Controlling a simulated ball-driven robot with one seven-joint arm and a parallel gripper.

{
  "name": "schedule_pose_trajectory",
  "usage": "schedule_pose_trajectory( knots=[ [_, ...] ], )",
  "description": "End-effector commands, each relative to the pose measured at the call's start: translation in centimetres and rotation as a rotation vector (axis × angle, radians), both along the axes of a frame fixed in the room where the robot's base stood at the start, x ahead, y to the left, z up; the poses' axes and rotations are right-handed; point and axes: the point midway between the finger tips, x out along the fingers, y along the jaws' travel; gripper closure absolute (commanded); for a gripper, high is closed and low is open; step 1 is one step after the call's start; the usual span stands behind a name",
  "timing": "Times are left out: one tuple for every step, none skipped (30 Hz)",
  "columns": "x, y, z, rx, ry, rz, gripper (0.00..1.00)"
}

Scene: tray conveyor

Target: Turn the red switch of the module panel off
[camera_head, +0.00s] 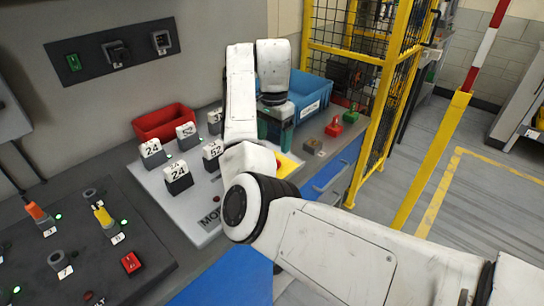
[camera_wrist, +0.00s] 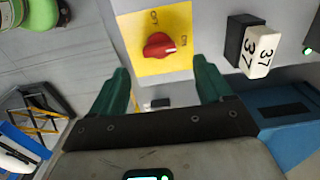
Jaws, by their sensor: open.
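The red switch (camera_wrist: 158,46) is a rotary knob on a yellow square plate (camera_wrist: 136,24) with small markings at its top and right. In the wrist view it lies between and just beyond the two green fingertips of my gripper (camera_wrist: 162,78), which is open, empty and apart from the knob. In the head view my gripper (camera_head: 275,138) hangs over the right end of the light grey module panel (camera_head: 205,228). A corner of the yellow plate (camera_head: 291,165) shows there; the knob is not clearly visible, with the gripper and arm over that area.
White numbered blocks (camera_head: 178,178) stand on the panel; one (camera_wrist: 258,55) is right of the switch. A red bin (camera_head: 163,123) and blue bin (camera_head: 311,90) stand behind. Red (camera_head: 334,127) and green (camera_head: 351,113) objects sit further right. A dark control panel (camera_head: 75,245) is at left.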

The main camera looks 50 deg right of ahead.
Motion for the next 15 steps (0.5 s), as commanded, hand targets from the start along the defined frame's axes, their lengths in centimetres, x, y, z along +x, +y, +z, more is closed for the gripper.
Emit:
schedule_pose_trajectory(
  knots=[
    [-0.1,-0.1,-1.3,-0.002,0.003,-0.001,0.21],
    [-0.1,0.0,-1.6,0.0,0.003,0.0,0.21],
    [0.0,0.1,-2.2,0.002,0.003,0.001,0.21],
    [0.0,0.1,-2.7,0.001,0.002,0.001,0.21],
    [0.0,0.1,-3.2,0.001,0.002,0.001,0.21],
    [-0.1,0.1,-3.8,0.002,0.002,0.001,0.21],
    [-0.1,0.1,-4.2,0.002,0.002,0.001,0.21],
    [0.0,0.1,-4.5,0.001,0.001,0.001,0.21],
    [0.0,0.1,-4.9,0.001,0.001,0.001,0.21],
    [0.0,0.1,-5.2,0.001,0.001,0.001,0.21],
    [0.0,0.1,-5.5,0.0,0.0,0.001,0.21],
    [0.0,0.1,-5.7,0.0,0.0,0.001,0.21],
    [0.0,0.1,-5.9,0.0,0.0,0.001,0.21],
    [0.0,0.1,-6.0,0.0,0.0,0.001,0.21],
    [0.0,0.1,-6.1,0.0,0.0,0.001,0.21]
  ],
)
